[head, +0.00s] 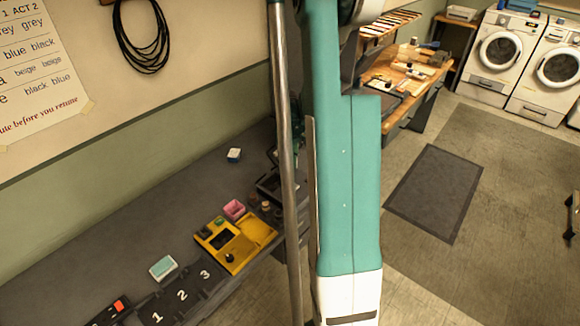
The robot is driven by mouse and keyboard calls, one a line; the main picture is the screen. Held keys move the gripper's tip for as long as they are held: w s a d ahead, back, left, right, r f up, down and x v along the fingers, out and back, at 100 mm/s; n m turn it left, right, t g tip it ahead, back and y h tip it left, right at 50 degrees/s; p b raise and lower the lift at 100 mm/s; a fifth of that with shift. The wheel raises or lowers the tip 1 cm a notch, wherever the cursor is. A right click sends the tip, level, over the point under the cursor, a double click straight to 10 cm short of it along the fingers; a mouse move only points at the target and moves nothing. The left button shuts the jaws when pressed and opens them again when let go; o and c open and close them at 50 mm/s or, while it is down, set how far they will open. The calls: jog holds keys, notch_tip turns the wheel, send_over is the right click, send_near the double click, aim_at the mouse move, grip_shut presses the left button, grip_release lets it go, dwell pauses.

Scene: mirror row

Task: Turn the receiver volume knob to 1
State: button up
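A yellow device (257,231) lies on the dark counter, left of my arm. It has a dark panel and a black round knob (230,258) near its front corner. I cannot tell whether this is the receiver, and no volume scale can be read. A dark box-like item (270,186) stands behind it, partly hidden by a metal pole. My teal and white arm fills the middle of the head view and hides part of the counter. My gripper cannot be made out in this view.
A dark strip marked 1, 2, 3 (181,295), a teal-topped box (163,267), a pink container (234,209) and a black device with a red switch (108,311) share the counter (110,235). The pole (285,130) stands before its right end. Floor at right is mostly free.

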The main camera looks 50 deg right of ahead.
dwell(0.4)
notch_tip(320, 180, up, 12)
dwell(0.8)
dwell(0.4)
jog(key=a+r+t, duration=0.1)
jog(key=a+r, duration=0.3)
jog(key=a, duration=0.5)
jog(key=a+r+t+h, duration=0.1)
jog(key=a+r, duration=0.3)
jog(key=a, duration=0.4)
jog(key=a+r+t, duration=0.1)
jog(key=a+r, duration=0.4)
jog(key=a, duration=0.4)
jog(key=s+a+t, duration=0.1)
jog(key=s+a, duration=0.3)
jog(key=a, duration=0.3)
jog(key=s+a+t, duration=0.1)
jog(key=s+a, duration=0.3)
jog(key=a, duration=0.4)
jog(key=s+a+r+t+y, duration=0.1)
jog(key=s+a+t, duration=0.1)
jog(key=s+a, duration=0.2)
jog(key=a, duration=0.3)
jog(key=shift+s+a, duration=0.2)
jog(key=shift+s, duration=0.15)
